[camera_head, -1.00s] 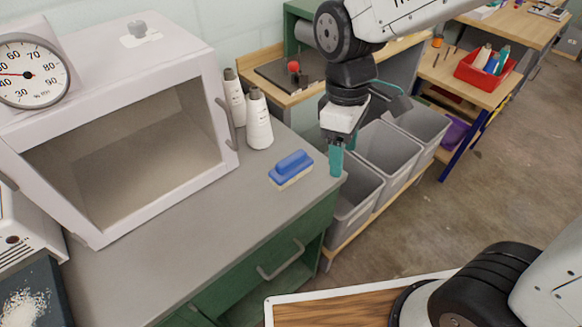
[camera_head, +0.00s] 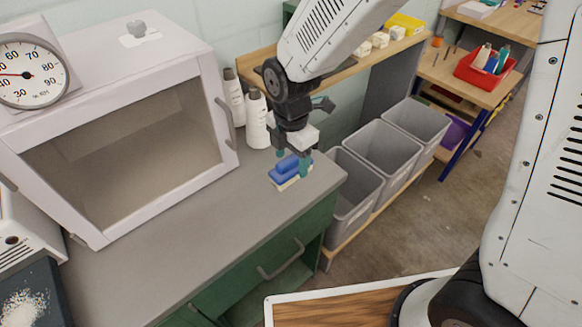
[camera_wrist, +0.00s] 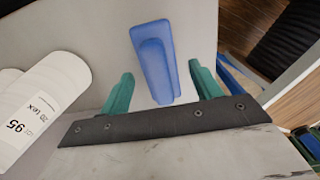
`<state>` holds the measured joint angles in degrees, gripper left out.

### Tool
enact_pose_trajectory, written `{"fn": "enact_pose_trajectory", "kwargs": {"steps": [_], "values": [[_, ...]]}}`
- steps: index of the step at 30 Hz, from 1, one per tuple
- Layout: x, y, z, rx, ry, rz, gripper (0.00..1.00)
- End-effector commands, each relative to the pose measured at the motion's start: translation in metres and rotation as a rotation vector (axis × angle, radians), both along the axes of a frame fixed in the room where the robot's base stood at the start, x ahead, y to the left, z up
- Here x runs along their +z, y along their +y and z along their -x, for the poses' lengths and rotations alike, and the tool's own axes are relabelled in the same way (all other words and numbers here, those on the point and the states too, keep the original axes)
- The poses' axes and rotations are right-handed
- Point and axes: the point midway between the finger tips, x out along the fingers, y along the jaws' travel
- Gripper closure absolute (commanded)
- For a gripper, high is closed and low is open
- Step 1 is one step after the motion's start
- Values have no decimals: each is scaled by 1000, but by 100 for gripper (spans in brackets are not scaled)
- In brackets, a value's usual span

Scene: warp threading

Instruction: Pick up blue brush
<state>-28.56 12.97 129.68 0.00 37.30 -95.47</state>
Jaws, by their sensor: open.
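The blue brush (camera_head: 288,169) lies on the grey bench top near its right end, blue handle up with a pale lower edge. My gripper (camera_head: 292,162) is right over it, with its teal fingertips close to the brush in the head view. In the wrist view the brush (camera_wrist: 155,60) shows between the two open teal fingers (camera_wrist: 160,92), slightly tilted, with a gap to each finger. The fingers are not closed on it. Whether the fingertips touch the bench cannot be told.
A white cabinet with a glass front (camera_head: 130,140) stands to the left. Grey bins (camera_head: 380,150) are beyond the bench's right edge.

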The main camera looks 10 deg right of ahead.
Motion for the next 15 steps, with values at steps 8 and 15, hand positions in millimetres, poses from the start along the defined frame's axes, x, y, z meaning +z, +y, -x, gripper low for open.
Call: {"fn": "enact_pose_trajectory", "kwargs": {"steps": [8,15], "values": [[-28,0,-1,-1,2,1,36],[-28,0,-1,-1,1,1,48]]}}
